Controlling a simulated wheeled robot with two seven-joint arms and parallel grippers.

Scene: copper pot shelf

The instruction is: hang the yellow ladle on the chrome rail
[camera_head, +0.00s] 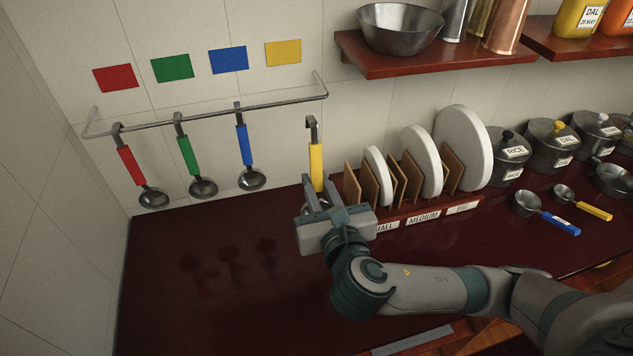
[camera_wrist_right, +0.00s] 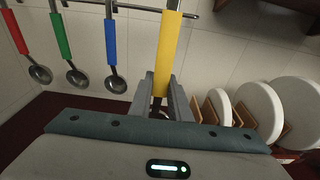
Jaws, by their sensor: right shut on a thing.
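The yellow ladle (camera_head: 316,165) is upright in my right gripper (camera_head: 320,188), hook up. The fingers are shut on its lower part, and its bowl is mostly hidden by the gripper. Its dark hook (camera_head: 312,124) shows just below the right end of the chrome rail (camera_head: 285,102) in the head view, apart from it. In the right wrist view the yellow handle (camera_wrist_right: 168,45) stands above the fingers (camera_wrist_right: 162,85) and crosses in front of the rail (camera_wrist_right: 140,8); its hook is out of frame. My left gripper is not in view.
Red (camera_head: 131,165), green (camera_head: 190,155) and blue (camera_head: 245,145) ladles hang on the rail, with free rail right of the blue one. A yellow wall patch (camera_head: 283,53) is above that stretch. A plate rack with white plates (camera_head: 462,150) stands close right. A shelf (camera_head: 440,62) is upper right.

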